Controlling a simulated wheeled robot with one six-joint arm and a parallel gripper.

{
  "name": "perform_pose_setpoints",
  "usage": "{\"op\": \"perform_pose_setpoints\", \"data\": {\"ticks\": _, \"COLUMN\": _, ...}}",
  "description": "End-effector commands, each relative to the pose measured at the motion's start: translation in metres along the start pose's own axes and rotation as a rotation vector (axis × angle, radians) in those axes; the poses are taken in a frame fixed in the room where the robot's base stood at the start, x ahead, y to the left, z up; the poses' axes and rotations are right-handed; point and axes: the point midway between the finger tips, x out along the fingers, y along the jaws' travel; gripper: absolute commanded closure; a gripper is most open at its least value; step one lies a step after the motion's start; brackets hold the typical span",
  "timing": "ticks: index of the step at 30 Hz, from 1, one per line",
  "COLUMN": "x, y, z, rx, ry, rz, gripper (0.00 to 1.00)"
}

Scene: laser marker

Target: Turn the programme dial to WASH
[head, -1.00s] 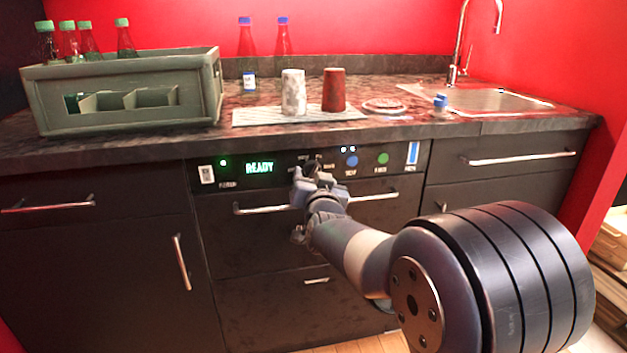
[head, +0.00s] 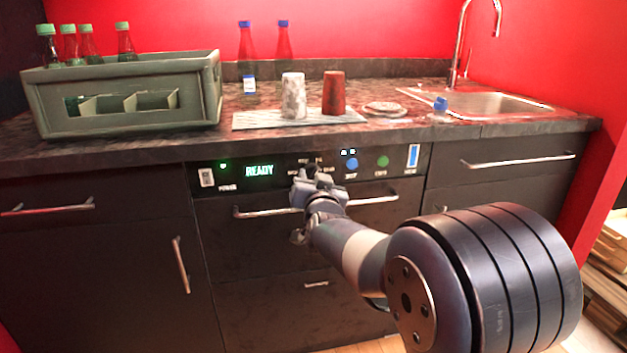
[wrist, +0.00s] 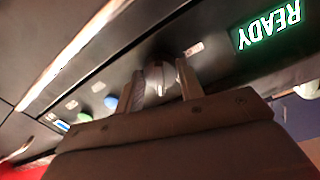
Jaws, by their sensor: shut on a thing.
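The programme dial (wrist: 158,78) is on the dark front panel, between the two fingers of my gripper (wrist: 160,86) in the wrist view. My gripper is shut on it. In the head view my gripper (head: 313,174) is at the middle of the panel and hides the dial. Small labels show around the dial, too small to read, so I cannot tell which one it points at. The green display (head: 259,171) reads READY; it also shows in the wrist view (wrist: 266,26).
A blue button (head: 351,164) and a green button (head: 383,161) are right of the dial. A power switch (head: 207,178) is at the left. A drawer handle (head: 372,200) runs just below the panel. A crate (head: 130,118) and cups stand on the counter above.

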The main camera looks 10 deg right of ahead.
Motion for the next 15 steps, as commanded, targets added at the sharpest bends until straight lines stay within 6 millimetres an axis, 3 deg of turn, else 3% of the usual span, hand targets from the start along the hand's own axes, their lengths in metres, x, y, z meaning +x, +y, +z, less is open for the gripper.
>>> {"op": "perform_pose_setpoints", "data": {"ticks": 8, "x": -0.0001, "y": 0.0002, "z": 0.0001, "rx": -0.035, "ry": 0.002, "rz": -0.001, "gripper": 0.87}}
{"op": "perform_pose_setpoints", "data": {"ticks": 15, "x": 0.0000, "y": 0.0007, "z": -0.0001, "rx": -0.169, "ry": 0.014, "rz": -0.004, "gripper": 0.87}}
